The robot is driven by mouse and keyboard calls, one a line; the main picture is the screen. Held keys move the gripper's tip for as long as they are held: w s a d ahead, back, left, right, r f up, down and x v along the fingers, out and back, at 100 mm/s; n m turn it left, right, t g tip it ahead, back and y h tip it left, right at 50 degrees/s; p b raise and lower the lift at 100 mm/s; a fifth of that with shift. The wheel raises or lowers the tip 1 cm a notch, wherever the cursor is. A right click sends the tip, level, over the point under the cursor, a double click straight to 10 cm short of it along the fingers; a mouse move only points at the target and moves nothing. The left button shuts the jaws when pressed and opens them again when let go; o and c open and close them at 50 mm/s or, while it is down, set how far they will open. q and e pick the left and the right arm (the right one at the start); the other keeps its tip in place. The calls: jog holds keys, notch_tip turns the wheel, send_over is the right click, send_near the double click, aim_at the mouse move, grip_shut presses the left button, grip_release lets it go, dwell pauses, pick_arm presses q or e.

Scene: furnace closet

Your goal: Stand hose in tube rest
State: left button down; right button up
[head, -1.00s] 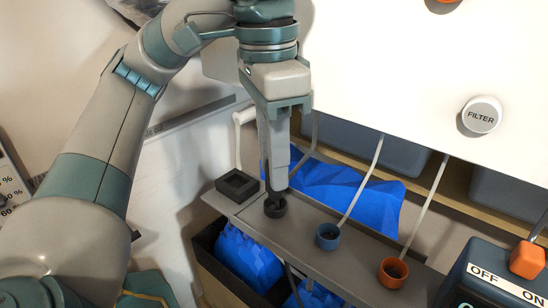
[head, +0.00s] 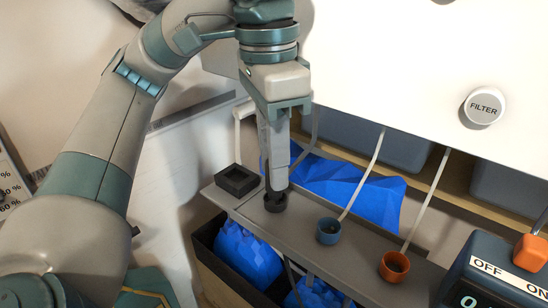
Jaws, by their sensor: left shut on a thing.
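My left gripper (head: 277,188) points straight down with its fingers closed at a black round socket (head: 275,203) on the grey shelf. It is shut on a dark hose end, mostly hidden by the fingers, that sits at or in the socket's mouth. A pale thin hose (head: 315,124) runs down behind the gripper, and its lower end is hidden. A black square holder (head: 236,181) with a recess stands left of the socket; I cannot tell whether it is the tube rest. My right gripper is out of view.
A blue socket (head: 328,231) and an orange socket (head: 394,267), each with a pale hose, stand right along the shelf (head: 297,222). A white panel with a FILTER knob (head: 484,107) overhangs behind. A switch box (head: 492,268) is at lower right. Blue bags (head: 245,256) lie below.

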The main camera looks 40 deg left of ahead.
pick_arm(q)
jog(key=shift+f+b, duration=0.5)
jog(key=shift+f, duration=0.35)
jog(key=c, duration=1.4)
grip_release()
jog(key=shift+r, duration=0.1)
jog(key=shift+c, duration=0.2)
jog(key=shift+s+a+r+p, duration=0.1)
jog(key=shift+s+r+p, duration=0.05)
jog(key=shift+r+p, duration=3.75)
